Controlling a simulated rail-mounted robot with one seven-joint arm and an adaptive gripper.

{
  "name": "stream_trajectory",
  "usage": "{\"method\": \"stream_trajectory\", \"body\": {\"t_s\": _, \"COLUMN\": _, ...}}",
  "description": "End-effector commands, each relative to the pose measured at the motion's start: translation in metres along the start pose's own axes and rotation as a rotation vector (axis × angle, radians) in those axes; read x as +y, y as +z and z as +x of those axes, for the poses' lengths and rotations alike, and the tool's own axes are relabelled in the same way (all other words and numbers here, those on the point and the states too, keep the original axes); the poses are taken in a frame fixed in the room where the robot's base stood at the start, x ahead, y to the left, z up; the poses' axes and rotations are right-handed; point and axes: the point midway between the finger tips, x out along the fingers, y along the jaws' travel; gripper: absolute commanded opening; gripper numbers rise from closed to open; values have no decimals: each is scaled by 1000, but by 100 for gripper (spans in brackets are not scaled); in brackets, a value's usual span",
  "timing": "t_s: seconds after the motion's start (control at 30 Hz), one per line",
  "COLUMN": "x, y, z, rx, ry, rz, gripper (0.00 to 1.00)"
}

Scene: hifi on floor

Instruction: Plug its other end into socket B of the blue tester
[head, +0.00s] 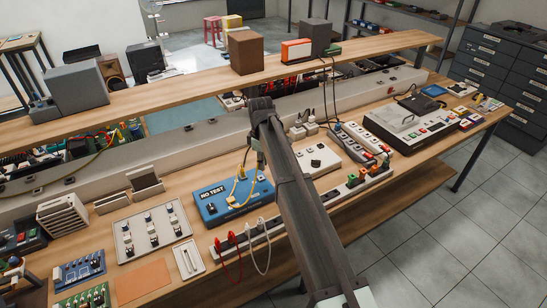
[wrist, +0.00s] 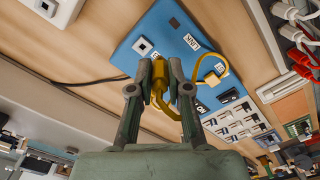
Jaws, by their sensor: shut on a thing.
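The blue tester (head: 212,212) lies on the bench in the head view, its display reading "NO TEST". It fills the upper middle of the wrist view (wrist: 160,45). My gripper (wrist: 159,88) is shut on a yellow plug (wrist: 159,72), with one finger on each side. A yellow cable (wrist: 190,92) loops from it to a second yellow plug (wrist: 213,78) at the tester's right part. A square socket (wrist: 143,46) shows uncovered on the tester. The held plug is over the tester's edge; its tip is hidden, so I cannot tell whether it touches.
A white box (head: 315,160) stands right of the tester, and a power strip (head: 260,235) with red and white leads lies in front. A panel with several switches (head: 152,232) is at the left. The raised shelf (head: 190,85) runs behind. A dark cable (wrist: 90,80) reaches the tester.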

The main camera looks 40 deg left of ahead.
Motion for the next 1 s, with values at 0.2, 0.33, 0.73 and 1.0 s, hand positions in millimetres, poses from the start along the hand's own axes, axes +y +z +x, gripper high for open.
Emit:
{"method": "stream_trajectory", "body": {"t_s": 0.2, "x": 30, "y": -18, "z": 12, "rx": 0, "ry": 1, "rz": 16, "gripper": 0}}
{"method": "stream_trajectory", "body": {"t_s": 0.33, "x": 31, "y": -18, "z": 15, "rx": 0, "ry": 2, "rz": 24, "gripper": 0}}
{"method": "stream_trajectory", "body": {"t_s": 0.73, "x": 30, "y": -18, "z": 40, "rx": 0, "ry": 2, "rz": 25, "gripper": 0}}
{"method": "stream_trajectory", "body": {"t_s": 1.0, "x": 30, "y": -18, "z": 57, "rx": 0, "ry": 2, "rz": 25, "gripper": 0}}
